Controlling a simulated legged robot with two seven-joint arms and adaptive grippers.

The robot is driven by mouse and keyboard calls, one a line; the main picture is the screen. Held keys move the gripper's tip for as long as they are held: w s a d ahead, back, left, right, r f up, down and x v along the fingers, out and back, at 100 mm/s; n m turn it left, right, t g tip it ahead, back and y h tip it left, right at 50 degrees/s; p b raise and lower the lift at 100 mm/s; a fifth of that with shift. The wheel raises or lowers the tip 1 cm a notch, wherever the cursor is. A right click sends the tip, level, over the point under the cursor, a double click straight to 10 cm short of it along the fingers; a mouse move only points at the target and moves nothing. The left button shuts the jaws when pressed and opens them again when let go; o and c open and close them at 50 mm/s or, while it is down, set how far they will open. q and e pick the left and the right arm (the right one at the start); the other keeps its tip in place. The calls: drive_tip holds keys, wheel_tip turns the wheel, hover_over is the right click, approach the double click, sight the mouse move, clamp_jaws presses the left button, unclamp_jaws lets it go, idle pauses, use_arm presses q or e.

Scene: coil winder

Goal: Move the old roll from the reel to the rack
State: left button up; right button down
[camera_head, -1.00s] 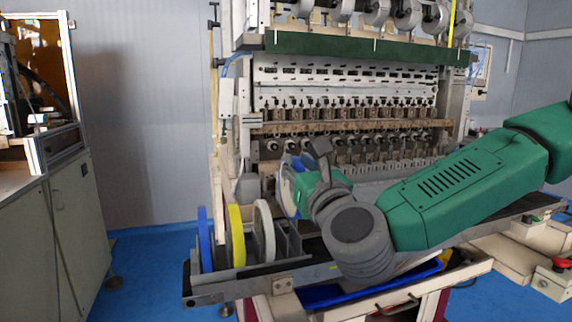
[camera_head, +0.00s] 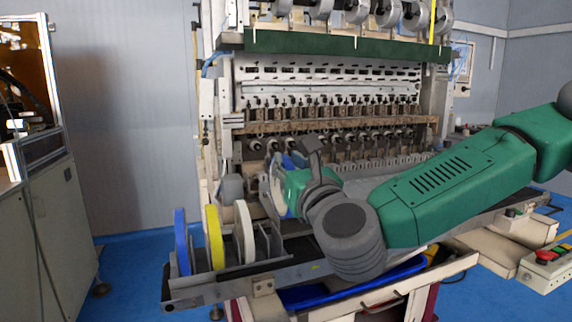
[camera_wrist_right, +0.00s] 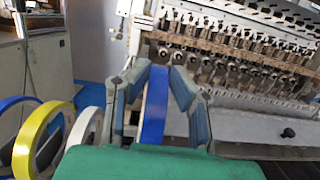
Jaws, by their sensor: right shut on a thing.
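My right gripper (camera_head: 290,182) is shut on a blue-edged roll (camera_head: 277,190), which hangs upright in front of the winder. In the right wrist view the two fingers of the right gripper (camera_wrist_right: 166,85) stand on either side of the roll's blue rim (camera_wrist_right: 154,105). The rack (camera_head: 268,242) is left of and below the held roll. It bears a blue roll (camera_head: 182,241), a yellow roll (camera_head: 215,238) and a white roll (camera_head: 245,232), all upright. These also show at the left of the wrist view. My left gripper is not in view. The reel cannot be made out.
The coil winder (camera_head: 335,92) with its rows of spindles fills the back. A blue tray (camera_head: 310,297) lies below my right arm. A grey cabinet (camera_head: 45,235) stands far left, with open floor between.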

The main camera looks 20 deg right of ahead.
drive_tip(key=shift+a+b, duration=0.3)
drive_tip(key=shift+a+f+b, duration=0.15)
drive_tip(key=shift+f+b, duration=0.45)
drive_tip(key=shift+b, duration=0.1)
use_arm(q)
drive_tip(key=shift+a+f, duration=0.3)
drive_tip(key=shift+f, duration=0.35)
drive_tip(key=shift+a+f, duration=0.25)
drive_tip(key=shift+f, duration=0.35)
use_arm(e)
drive_tip(key=shift+a+r, duration=0.1)
drive_tip(key=shift+a, duration=0.6)
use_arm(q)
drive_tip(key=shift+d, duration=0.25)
